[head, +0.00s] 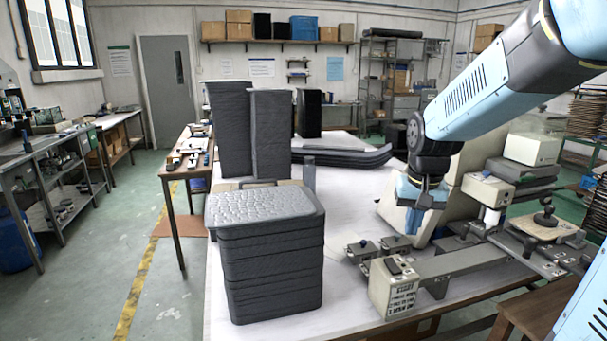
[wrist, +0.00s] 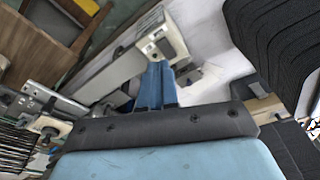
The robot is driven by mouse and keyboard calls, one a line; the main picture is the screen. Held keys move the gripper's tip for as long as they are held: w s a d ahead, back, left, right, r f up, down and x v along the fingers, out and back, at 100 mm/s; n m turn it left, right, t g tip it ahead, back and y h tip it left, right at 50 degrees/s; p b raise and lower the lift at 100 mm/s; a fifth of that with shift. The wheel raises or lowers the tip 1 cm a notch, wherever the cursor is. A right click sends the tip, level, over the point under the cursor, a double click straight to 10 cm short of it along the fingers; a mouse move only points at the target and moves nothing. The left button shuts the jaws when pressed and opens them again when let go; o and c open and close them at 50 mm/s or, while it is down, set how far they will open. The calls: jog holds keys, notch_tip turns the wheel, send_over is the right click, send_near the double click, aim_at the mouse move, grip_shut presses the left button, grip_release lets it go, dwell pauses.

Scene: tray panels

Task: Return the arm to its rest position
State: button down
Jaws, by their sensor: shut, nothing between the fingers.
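My gripper (head: 415,222) hangs from my blue and black arm at the right of the head view, pointing down over the white table (head: 340,180). It is shut and holds nothing. In the wrist view its blue fingers (wrist: 155,85) are together at the centre. It is right of the stack of dark tray panels (head: 270,265) and apart from it. The stack also shows at the upper right of the wrist view (wrist: 275,40). My arm reaches in from the upper right of the head view.
Two tall dark panel stacks (head: 270,130) stand behind the tray stack. Curved dark panels (head: 345,158) lie farther back. White tabletop between stack and machine is mostly clear.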

jog(key=s+r+n+t, duration=0.1)
jog(key=s+r+t, duration=0.1)
jog(key=s, duration=0.5)
jog(key=s+r+n+t, duration=0.1)
jog(key=s+r, duration=0.4)
jog(key=s, duration=0.3)
jog(key=shift+a+r+t, duration=0.3)
jog(key=shift+t, duration=0.1)
jog(key=shift+s, duration=0.1)
